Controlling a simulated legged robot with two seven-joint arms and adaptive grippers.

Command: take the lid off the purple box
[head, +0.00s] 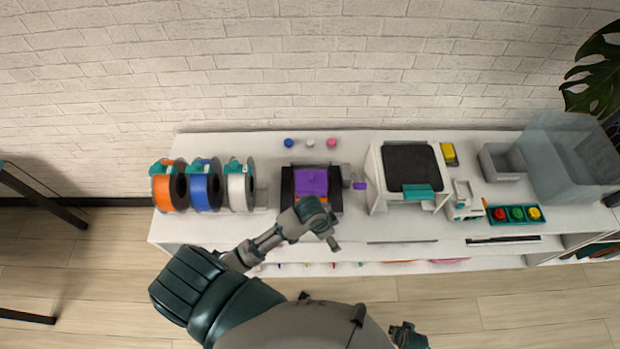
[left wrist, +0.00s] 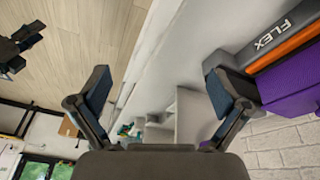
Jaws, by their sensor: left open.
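The purple box (head: 312,180) sits on a black base on the white bench, left of the middle in the head view. Its lid cannot be told clearly from its body at this size. My left gripper (head: 326,230) is just in front of the box, over the bench's front part, and appears apart from it. In the left wrist view the left gripper (left wrist: 158,85) is open with nothing between its fingers. A purple surface (left wrist: 288,88) shows beside the right finger there, next to an orange strip and a grey part marked FLEX.
Orange (head: 168,190), blue and white spools stand left of the box. A white machine (head: 408,178) stands to its right. Small coloured knobs (head: 310,142) lie behind it. A grey bin (head: 503,162) and a coloured-cup tray (head: 515,215) are farther right.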

